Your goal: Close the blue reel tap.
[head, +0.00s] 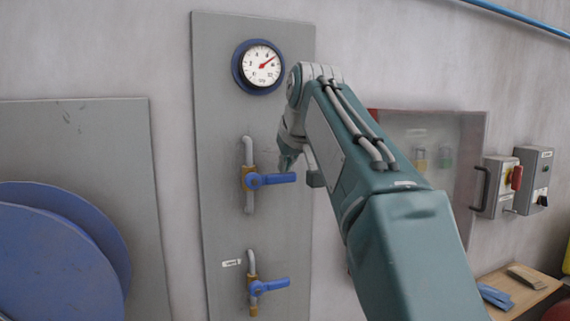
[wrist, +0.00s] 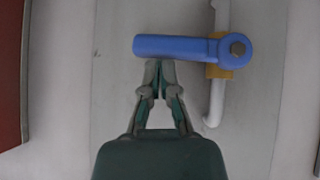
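Two taps with blue levers and brass bodies sit on a grey wall panel in the head view: an upper tap (head: 270,180) and a lower tap (head: 270,286). I cannot tell which is the reel tap. Both levers point right, roughly level, across their upright pipes. My gripper (head: 286,163) is just above the upper lever. In the wrist view, where the scene looks upside down, the upper tap's lever (wrist: 175,46) lies across the white pipe, and my gripper (wrist: 159,65) has its fingertips together at the lever's edge. It holds nothing; I cannot tell whether it touches the lever.
A round gauge (head: 259,66) is above the taps, and a small label (head: 231,263) is beside the lower one. A large blue reel (head: 55,255) stands at left. At right are a wall cabinet (head: 472,150), switch boxes (head: 535,165) and a wooden shelf (head: 525,295).

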